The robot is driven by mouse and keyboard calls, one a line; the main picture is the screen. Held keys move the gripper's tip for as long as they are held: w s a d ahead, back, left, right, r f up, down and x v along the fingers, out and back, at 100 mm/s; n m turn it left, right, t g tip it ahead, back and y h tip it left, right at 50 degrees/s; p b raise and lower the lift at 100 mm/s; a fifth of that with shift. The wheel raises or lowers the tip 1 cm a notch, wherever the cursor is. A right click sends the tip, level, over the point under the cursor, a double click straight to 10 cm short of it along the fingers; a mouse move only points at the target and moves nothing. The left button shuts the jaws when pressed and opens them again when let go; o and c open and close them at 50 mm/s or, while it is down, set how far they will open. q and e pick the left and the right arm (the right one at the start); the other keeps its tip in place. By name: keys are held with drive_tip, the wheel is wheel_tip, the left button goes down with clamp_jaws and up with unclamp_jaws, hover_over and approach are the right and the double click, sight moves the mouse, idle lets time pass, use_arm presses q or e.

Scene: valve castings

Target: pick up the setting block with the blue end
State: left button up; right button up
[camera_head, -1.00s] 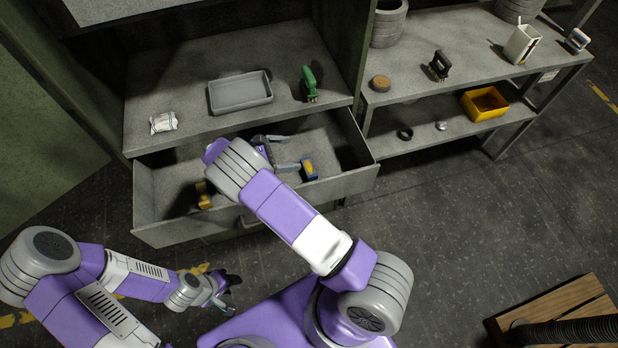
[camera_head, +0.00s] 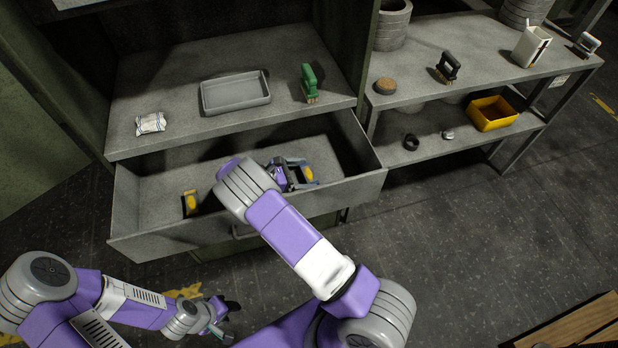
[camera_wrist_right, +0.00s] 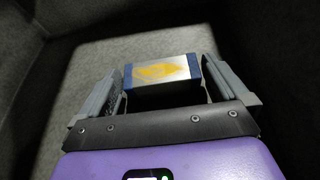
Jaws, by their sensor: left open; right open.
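The setting block with the blue end (camera_head: 309,174) lies in the open drawer, right of its middle. In the right wrist view the block (camera_wrist_right: 163,71) shows a grey face with a yellow patch and blue at both ends. My right gripper (camera_wrist_right: 162,82) is open, with one finger on each side of the block; a gap shows at the left, and contact on the right cannot be told. In the head view the right gripper (camera_head: 298,174) partly hides the block. My left gripper (camera_head: 226,316) is open and empty, low in front of the drawer.
A yellow-marked block (camera_head: 191,202) lies at the drawer's left. The drawer's front wall (camera_head: 150,243) and side walls surround my right gripper. Above are a grey tray (camera_head: 236,94), green-handled brush (camera_head: 309,83) and white packet (camera_head: 150,124). A yellow bin (camera_head: 493,114) stands on the right shelf.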

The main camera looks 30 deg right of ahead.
drive_tip(key=shift+x, duration=1)
drive_tip(key=shift+c, duration=0.2)
drive_tip(key=shift+r, duration=0.1)
drive_tip(key=c, duration=1.3)
